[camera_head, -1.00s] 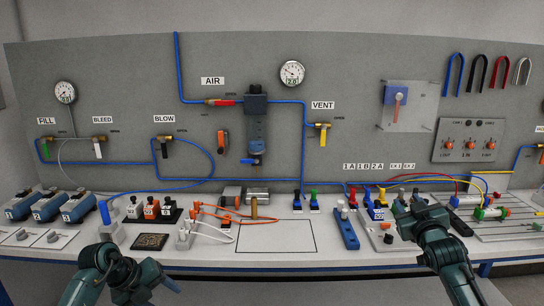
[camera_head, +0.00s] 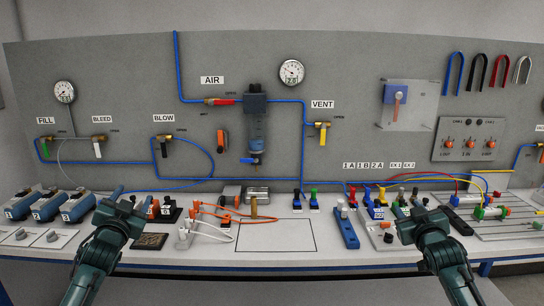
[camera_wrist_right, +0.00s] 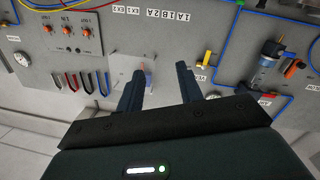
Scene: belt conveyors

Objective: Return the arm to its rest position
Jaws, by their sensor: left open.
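My left gripper (camera_head: 129,198) is raised over the left front of the bench, with its fingers apart and pointing toward the back panel. Nothing shows between its fingers. It overlaps the blue cylinders and the small switch blocks in the picture. My right gripper (camera_head: 409,203) is over the right part of the bench, in front of the coloured plugs. In the right wrist view its two dark fingers (camera_wrist_right: 159,85) are well apart and nothing is between them.
The white bench (camera_head: 275,236) has a clear outlined rectangle in the middle. Blue cylinders (camera_head: 47,207) lie at the left, a dark square pad (camera_head: 150,241) in front. A blue block (camera_head: 346,229) and coloured plugs stand near my right gripper. The grey panel (camera_head: 350,60) carries gauges and valves.

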